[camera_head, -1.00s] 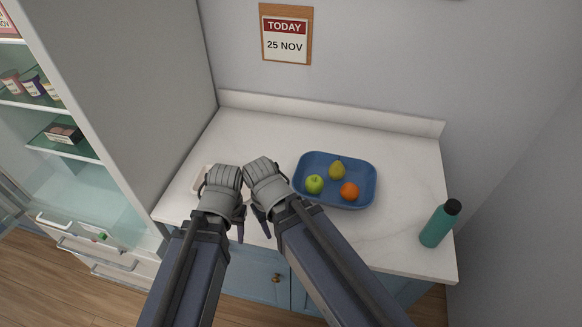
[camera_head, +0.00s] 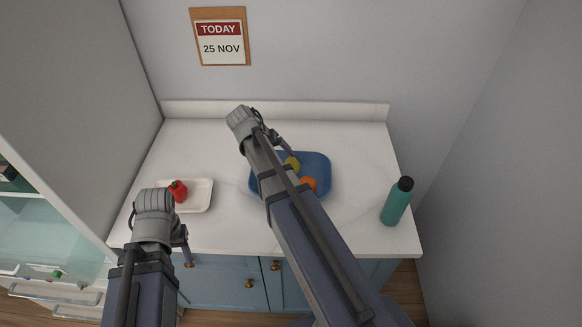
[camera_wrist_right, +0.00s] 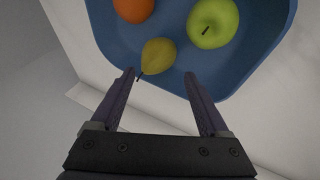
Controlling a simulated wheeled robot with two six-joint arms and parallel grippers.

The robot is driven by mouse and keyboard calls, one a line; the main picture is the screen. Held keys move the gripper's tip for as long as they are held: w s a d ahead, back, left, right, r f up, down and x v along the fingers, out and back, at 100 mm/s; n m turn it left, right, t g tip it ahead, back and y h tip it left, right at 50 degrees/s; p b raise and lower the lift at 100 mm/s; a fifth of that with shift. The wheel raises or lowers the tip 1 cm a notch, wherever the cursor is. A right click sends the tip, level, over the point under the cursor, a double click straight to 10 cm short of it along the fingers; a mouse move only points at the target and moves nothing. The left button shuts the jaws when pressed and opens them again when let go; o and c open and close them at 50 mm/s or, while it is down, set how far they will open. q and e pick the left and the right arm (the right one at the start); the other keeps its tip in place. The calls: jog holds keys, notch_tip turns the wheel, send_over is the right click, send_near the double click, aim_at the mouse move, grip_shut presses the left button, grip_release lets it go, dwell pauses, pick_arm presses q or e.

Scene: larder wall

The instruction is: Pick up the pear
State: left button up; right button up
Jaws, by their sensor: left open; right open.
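The yellow-green pear (camera_head: 293,163) sits in a blue tray (camera_head: 326,168) on the white counter, partly hidden by my right arm in the head view. In the right wrist view the pear (camera_wrist_right: 160,55) lies just beyond and between the fingertips of my open right gripper (camera_wrist_right: 160,76), its stem pointing toward the left finger. My right gripper (camera_head: 284,144) is over the tray's back edge in the head view. My left gripper (camera_head: 182,243) is open and empty near the counter's front edge at the left.
An orange (camera_head: 308,184) and a green apple (camera_wrist_right: 212,23) share the tray with the pear. A pale tray (camera_head: 200,195) with a red pepper-like item (camera_head: 178,190) stands left. A teal bottle (camera_head: 396,202) stands at right. A low backsplash and wall lie behind.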

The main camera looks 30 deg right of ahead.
aim_at(287, 163)
jog(key=shift+b+x, duration=3.2)
jog(key=shift+x, duration=0.35)
jog(key=shift+s+d+f+b, duration=0.2)
jog(key=shift+f+b, duration=0.1)
jog(key=shift+f, duration=0.1)
jog(key=shift+r, duration=0.1)
jog(key=c, duration=1.1)
jog(key=shift+c, duration=0.2)
